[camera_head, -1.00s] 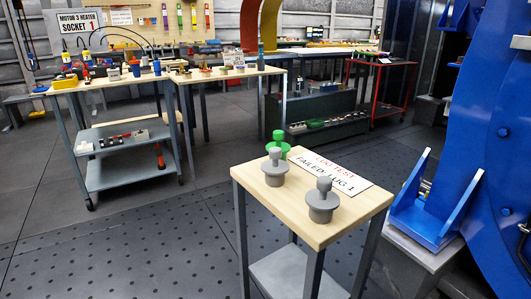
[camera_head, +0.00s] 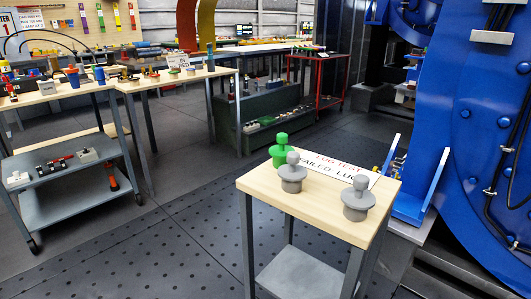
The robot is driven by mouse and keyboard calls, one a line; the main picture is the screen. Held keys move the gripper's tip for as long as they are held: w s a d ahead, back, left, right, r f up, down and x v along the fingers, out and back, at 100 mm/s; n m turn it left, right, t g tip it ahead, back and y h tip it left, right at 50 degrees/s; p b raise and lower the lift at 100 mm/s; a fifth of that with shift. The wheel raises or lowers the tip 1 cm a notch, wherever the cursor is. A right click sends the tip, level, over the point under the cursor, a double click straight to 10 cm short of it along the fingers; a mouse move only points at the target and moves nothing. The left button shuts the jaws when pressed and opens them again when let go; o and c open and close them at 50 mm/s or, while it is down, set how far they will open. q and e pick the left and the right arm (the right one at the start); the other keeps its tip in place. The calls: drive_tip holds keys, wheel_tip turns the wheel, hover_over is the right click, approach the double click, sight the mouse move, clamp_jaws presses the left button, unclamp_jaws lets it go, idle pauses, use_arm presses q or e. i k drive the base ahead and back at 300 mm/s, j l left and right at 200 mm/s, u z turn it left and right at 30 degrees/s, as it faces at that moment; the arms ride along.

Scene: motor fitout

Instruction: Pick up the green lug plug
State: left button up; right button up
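The green lug plug (camera_head: 280,151) stands upright at the back left corner of a small wooden-topped table (camera_head: 262,190). It has a round knob on a wider round body. A grey plug (camera_head: 292,174) stands just in front of it and overlaps its lower right side in the picture. A second grey plug (camera_head: 358,200) stands nearer the table's right front. Neither of my grippers is in view.
A grey shelf cart (camera_head: 75,195) and long workbench (camera_head: 150,82) with tools stand at the left. A red-framed cart (camera_head: 318,90) stands at the back. Large blue machinery (camera_head: 460,150) and a blue bracket (camera_head: 418,195) fill the right. The dark floor left of the small table is clear.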

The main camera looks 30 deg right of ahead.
sight(279, 153)
drive_tip(key=i+j+z, duration=0.2)
drive_tip(key=i+j, duration=0.7)
drive_tip(key=j, duration=0.1)
